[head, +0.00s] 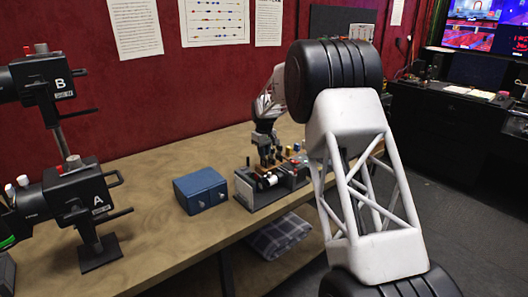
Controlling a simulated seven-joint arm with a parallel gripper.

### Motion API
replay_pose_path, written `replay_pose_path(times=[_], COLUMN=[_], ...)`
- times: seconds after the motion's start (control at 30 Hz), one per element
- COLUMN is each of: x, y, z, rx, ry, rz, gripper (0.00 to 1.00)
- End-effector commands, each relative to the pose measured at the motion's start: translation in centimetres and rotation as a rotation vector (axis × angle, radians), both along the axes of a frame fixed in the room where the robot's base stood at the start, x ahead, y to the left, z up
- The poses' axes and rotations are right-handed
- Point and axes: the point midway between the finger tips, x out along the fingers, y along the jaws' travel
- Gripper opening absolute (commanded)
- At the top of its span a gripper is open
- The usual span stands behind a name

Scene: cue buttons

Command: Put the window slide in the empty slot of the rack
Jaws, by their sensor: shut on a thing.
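The grey rack (250,194) stands on the bench, near its front edge and partly behind my arm. My gripper (266,161) points down over the rack. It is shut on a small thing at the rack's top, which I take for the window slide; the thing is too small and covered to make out. Small dark, brown and coloured parts crowd the rack around the fingertips. I cannot tell which slot is empty, or whether the held slide is in a slot or above one.
A blue box (201,190) with two knobs sits left of the rack. Lamp housings marked A (84,193) and B (48,80) stand at the left on posts. The bench (165,235) is bare between lamp A and the blue box. A checked cloth (277,238) lies below the bench edge.

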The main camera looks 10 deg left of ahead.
Motion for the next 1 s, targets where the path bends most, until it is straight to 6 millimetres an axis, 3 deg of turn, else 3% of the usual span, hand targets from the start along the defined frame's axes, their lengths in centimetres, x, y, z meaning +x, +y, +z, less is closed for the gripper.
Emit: replay_pose_path(times=[1.0], x=[0.0], y=[0.0], z=[-1.3], rx=[0.000], ry=[0.000], rz=[0.000], gripper=[0.00])
